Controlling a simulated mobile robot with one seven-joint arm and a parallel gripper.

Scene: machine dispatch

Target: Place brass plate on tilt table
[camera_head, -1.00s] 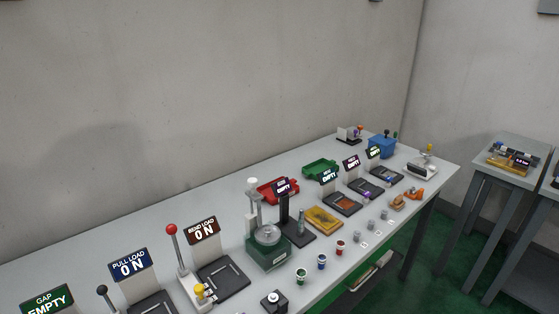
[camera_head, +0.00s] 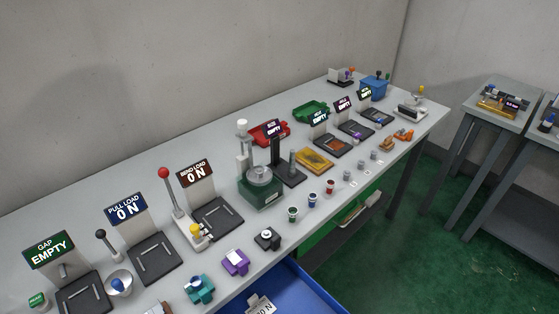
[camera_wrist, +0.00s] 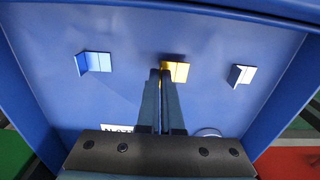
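In the wrist view, a small brass-yellow plate (camera_wrist: 177,71) shows against the floor of a blue bin (camera_wrist: 130,32), just right of my fingertips. My gripper (camera_wrist: 160,74) points into the bin with its two dark fingers almost together. They overlap the plate's left edge in the picture, and I see no clear grip on it. A blue plate (camera_wrist: 94,62) is to the left and a white plate (camera_wrist: 242,75) to the right. My gripper is not in the head view. No sign that I can read names the tilt table, so I cannot tell which device it is.
The long grey bench (camera_head: 75,213) carries several stations with signs, a green press (camera_head: 262,186), a red tray (camera_head: 270,132) and a green tray (camera_head: 311,111). A blue drawer (camera_head: 313,285) shows at the bottom. A side table (camera_head: 487,120) stands at the right.

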